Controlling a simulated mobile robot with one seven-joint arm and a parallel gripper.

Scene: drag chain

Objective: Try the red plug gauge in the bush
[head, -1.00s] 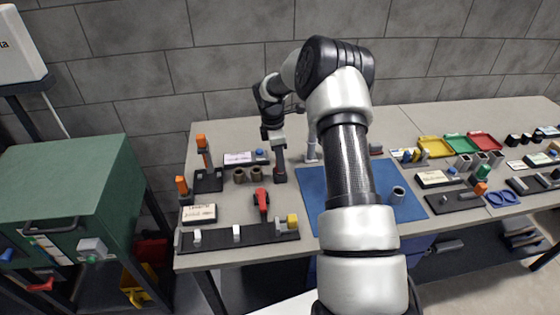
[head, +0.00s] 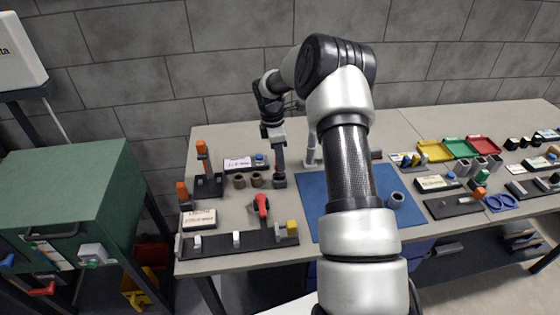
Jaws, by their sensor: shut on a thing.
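My gripper (head: 279,178) is at the back left of the bench, just right of two brown bushes (head: 257,180). It points down and is shut on a small dark, slightly reddish thing, mostly hidden by the fingers. I cannot tell for sure that this is the red plug gauge. The lower end of my gripper is close to the bench top; I cannot tell whether what it holds touches anything. A red-handled piece (head: 262,204) stands in front of my gripper, beside a dark rail.
Orange-topped pieces (head: 202,150) stand at the left edge. A dark rail (head: 240,242) runs along the front. A blue mat (head: 312,188) lies to the right, with a grey ring (head: 396,200). Coloured trays (head: 458,147) are farther right.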

